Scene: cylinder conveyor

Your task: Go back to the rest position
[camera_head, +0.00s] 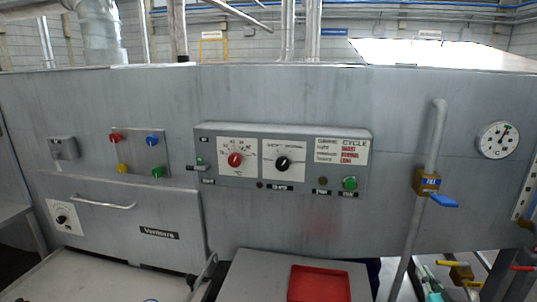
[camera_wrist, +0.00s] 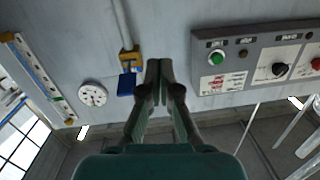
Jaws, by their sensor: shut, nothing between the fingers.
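My gripper (camera_wrist: 158,72) shows in the camera_wrist view with its two dark fingers together and nothing between them. It points at the grey machine wall, between the blue-handled valve (camera_wrist: 127,84) and the control panel (camera_wrist: 262,62), and looks apart from both.
The grey machine (camera_head: 280,100) fills the camera_head view. It carries the control panel (camera_head: 283,158), a pipe with a blue-handled valve (camera_head: 443,201) and a dial gauge (camera_head: 496,140). A red tray (camera_head: 318,284) lies on a grey surface (camera_head: 255,280) below.

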